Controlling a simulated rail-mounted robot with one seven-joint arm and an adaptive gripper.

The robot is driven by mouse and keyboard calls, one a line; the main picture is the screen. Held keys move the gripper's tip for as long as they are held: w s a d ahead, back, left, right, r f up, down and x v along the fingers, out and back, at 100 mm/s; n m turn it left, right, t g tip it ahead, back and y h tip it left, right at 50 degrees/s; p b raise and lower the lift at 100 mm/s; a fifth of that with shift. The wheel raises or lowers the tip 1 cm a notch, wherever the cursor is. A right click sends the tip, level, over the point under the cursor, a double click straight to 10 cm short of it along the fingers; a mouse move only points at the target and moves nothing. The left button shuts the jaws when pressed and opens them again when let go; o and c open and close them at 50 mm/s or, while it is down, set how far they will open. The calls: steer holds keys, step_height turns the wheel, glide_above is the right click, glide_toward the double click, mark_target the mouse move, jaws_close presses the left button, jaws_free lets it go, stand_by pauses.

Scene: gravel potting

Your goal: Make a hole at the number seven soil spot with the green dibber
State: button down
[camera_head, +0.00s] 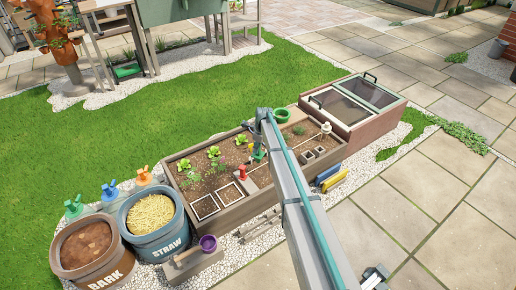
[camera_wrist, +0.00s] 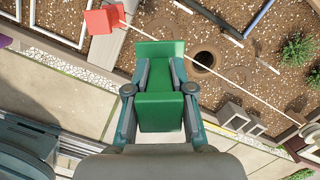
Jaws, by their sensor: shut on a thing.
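My gripper (camera_wrist: 160,72) is shut on the green dibber (camera_wrist: 160,108), with a finger on each side of its block-like green handle. In the head view my gripper (camera_head: 260,146) is over the middle of the wooden planter bed (camera_head: 232,211), and the green dibber (camera_head: 259,155) shows below it. The dibber's tip is hidden in the wrist view, and I cannot tell whether it touches the soil. A round dark hole (camera_wrist: 207,60) lies in the brown soil (camera_wrist: 230,85), just right of the dibber in the wrist view. No number seven is readable.
A red object (camera_wrist: 103,20) with a cord sits on a board at the bed's near side. Lettuces (camera_head: 213,151) grow at the back. Straw (camera_head: 152,213) and bark (camera_head: 86,245) bins stand left; a cold frame (camera_head: 335,128) adjoins the right end.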

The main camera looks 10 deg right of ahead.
mark_target(258, 162)
step_height(258, 162, down, 5)
steer(key=b, duration=0.3)
steer(key=shift+d, duration=0.1)
steer(key=shift+f, duration=1.2)
steer(key=shift+f, duration=1.85)
steer(key=shift+f+b, duration=0.3)
steer(key=shift+f, duration=0.95)
steer(key=shift+r, duration=0.1)
steer(key=shift+r+p, duration=3.1)
steer(key=shift+r, duration=2)
